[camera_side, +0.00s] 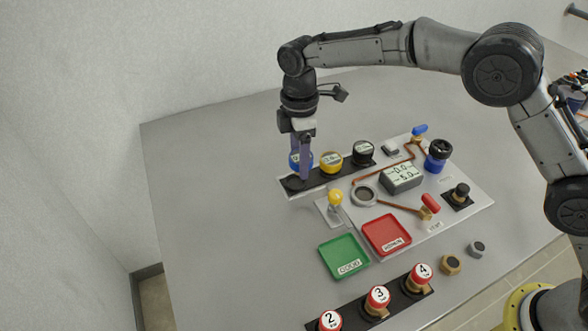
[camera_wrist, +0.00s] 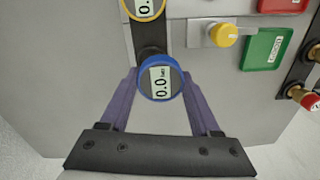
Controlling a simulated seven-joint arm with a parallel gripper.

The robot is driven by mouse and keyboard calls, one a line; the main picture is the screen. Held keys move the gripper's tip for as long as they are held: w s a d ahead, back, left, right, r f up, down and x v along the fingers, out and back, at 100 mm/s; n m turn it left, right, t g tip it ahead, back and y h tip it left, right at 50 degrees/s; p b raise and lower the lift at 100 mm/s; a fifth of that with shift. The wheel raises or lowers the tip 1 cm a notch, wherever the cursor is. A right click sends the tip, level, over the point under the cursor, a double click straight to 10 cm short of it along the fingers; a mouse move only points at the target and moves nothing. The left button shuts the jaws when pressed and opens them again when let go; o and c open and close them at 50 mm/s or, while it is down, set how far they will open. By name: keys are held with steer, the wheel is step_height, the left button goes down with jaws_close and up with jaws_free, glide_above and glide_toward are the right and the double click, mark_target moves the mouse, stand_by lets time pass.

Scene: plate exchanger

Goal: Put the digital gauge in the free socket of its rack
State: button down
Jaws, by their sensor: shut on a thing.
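A blue-rimmed digital gauge (camera_wrist: 160,84) with a pale display stands between the two purple fingers of my gripper (camera_wrist: 158,88) in the wrist view. My gripper (camera_side: 304,172) is shut on this gauge, whose blue rim (camera_side: 294,159) shows partly behind the fingers in the side view. The gauge is over or at the left end of the black rack (camera_side: 316,180). The rack also holds a yellow gauge (camera_side: 331,161) and a black gauge (camera_side: 364,151). The fingers and the gauge hide the socket below, so I cannot tell whether the gauge is seated or above it.
A yellow-knobbed valve (camera_side: 335,198) stands close in front of the rack. Green (camera_side: 343,256) and red (camera_side: 387,235) trays, a display box (camera_side: 401,178) and numbered red-and-white caps (camera_side: 378,297) lie nearer. The table left of the rack is clear.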

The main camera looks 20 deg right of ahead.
mark_target(293, 152)
steer(key=shift+w+a+f, duration=0.3)
steer(key=shift+w+f, duration=0.25)
steer(key=shift+f, duration=0.15)
steer(key=shift+w+f, duration=0.1)
steer(key=shift+f, duration=1.55)
steer(key=shift+f, duration=0.15)
steer(key=shift+c, duration=0.6)
jaws_free()
step_height(293, 152, up, 12)
steer(key=shift+w+f, duration=0.15)
steer(key=shift+r, duration=0.3)
